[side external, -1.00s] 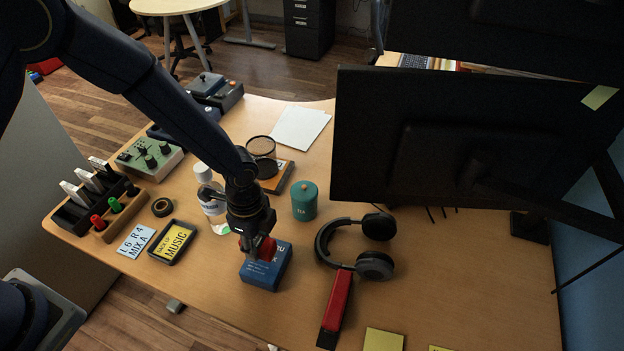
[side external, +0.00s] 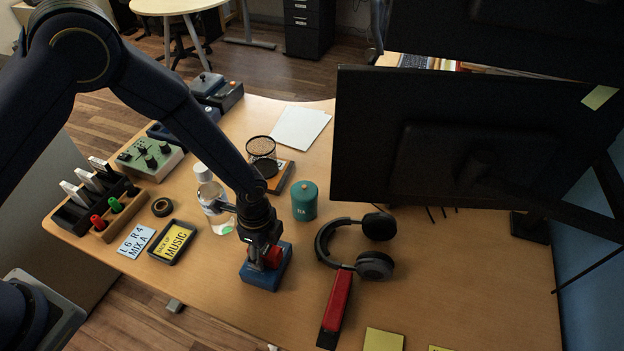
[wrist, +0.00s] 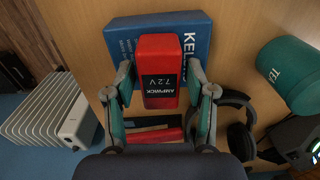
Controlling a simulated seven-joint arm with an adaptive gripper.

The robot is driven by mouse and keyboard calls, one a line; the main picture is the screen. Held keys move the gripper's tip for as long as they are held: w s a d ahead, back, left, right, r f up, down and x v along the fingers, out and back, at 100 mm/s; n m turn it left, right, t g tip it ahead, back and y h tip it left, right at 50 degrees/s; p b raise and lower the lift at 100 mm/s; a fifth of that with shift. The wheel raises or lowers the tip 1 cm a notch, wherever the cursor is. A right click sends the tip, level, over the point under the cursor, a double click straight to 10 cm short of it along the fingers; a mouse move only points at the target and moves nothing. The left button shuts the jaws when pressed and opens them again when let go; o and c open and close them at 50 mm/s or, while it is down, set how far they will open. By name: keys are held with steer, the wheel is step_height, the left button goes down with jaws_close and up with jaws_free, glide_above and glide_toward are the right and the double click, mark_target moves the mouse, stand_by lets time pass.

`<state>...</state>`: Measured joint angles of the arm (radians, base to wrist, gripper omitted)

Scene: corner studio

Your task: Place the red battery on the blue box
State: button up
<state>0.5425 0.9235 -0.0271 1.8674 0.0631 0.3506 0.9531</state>
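In the side view the battery (side external: 272,258) is partly hidden by my gripper (side external: 266,262). The blue box (side external: 262,279) lies flat on the desk, directly under the battery and gripper. In the wrist view the box (wrist: 120,38) shows behind the battery, with part of its white lettering covered.
A clear bottle (side external: 213,207) stands just left of my gripper. A framed MUSIC sign (side external: 173,242) lies left. A large monitor (side external: 440,135) blocks the back right.

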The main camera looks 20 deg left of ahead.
steer(key=shift+o, duration=0.2)
step_height(320, 180, up, 12)
steer(key=a+r+n+t, duration=0.1)
steer(key=a+r+n, duration=0.2)
steer(key=a+r, duration=0.3)
steer(key=a+r+n+t, duration=0.1)
steer(key=a+r+n, duration=0.25)
steer(key=r, duration=0.45)
steer(key=s+a+r+n+t, duration=0.3)
steer(key=s+a+r+n, duration=0.6)
steer(key=s, duration=0.5)
steer(key=a+n, duration=0.2)
steer(key=a, duration=0.1)
steer(key=shift+t, duration=0.3)
